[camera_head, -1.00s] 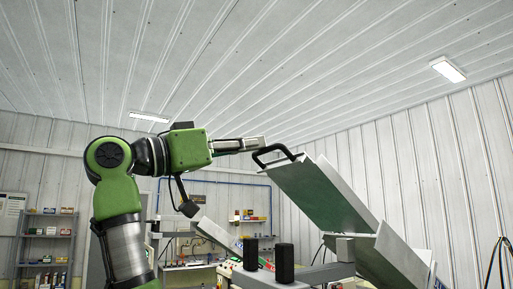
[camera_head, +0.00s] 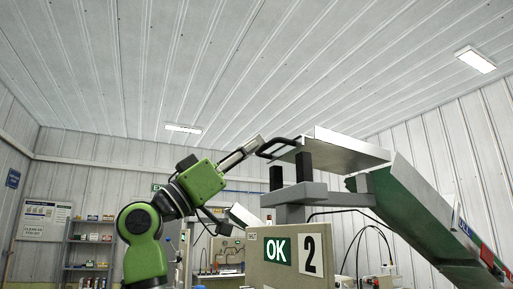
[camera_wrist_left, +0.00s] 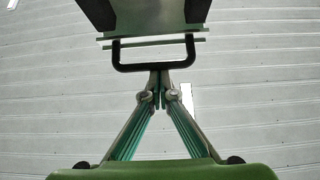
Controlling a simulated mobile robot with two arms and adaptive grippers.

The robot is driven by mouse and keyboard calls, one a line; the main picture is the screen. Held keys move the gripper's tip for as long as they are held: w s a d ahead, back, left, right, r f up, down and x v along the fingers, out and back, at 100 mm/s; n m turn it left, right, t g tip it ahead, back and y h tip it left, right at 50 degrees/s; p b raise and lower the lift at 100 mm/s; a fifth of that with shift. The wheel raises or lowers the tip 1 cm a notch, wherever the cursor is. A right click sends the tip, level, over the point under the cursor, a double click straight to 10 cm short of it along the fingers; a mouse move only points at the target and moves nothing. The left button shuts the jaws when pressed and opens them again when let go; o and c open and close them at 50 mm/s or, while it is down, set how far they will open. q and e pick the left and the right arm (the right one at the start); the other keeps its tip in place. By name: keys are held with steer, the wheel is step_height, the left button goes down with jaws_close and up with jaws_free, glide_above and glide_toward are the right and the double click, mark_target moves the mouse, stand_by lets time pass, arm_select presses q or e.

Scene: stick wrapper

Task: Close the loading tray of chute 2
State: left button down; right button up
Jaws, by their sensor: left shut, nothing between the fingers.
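The loading tray (camera_head: 345,148) is a flat metal panel with a black handle (camera_head: 276,142) on its left end. It sits raised, tilted only slightly, at the upper end of the green chute (camera_head: 425,212). A sign with the number 2 (camera_head: 312,254) is on the panel below. My left gripper (camera_head: 257,142) is shut and empty, its tips at the handle's outer bar. In the left wrist view the closed fingertips (camera_wrist_left: 160,77) meet the middle of the handle's bar (camera_wrist_left: 130,67); I cannot tell whether they touch. My right gripper is not in view.
Two dark posts (camera_head: 276,177) on a grey bracket (camera_head: 300,195) stand just below the tray. A beige panel with an OK sign (camera_head: 277,250) is under them. Shelves (camera_head: 90,250) stand against the back wall at left. The space above the tray is clear.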

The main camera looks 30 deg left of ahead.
arm_select(q)
step_height(320, 180, down, 3)
steer(key=shift+r+b, duration=0.2)
steer(key=shift+b, duration=0.5)
steer(key=shift+s+d+f+b, duration=0.1)
steer(key=shift+d+f+b, duration=0.05)
steer(key=shift+f+b, duration=0.6)
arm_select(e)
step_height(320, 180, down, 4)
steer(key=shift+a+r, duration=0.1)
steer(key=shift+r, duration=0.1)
arm_select(q)
steer(key=shift+f, duration=0.2)
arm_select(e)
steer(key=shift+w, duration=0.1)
arm_select(q)
steer(key=v, duration=1.2)
steer(key=shift+s+r, duration=0.25)
steer(key=shift+r, duration=0.05)
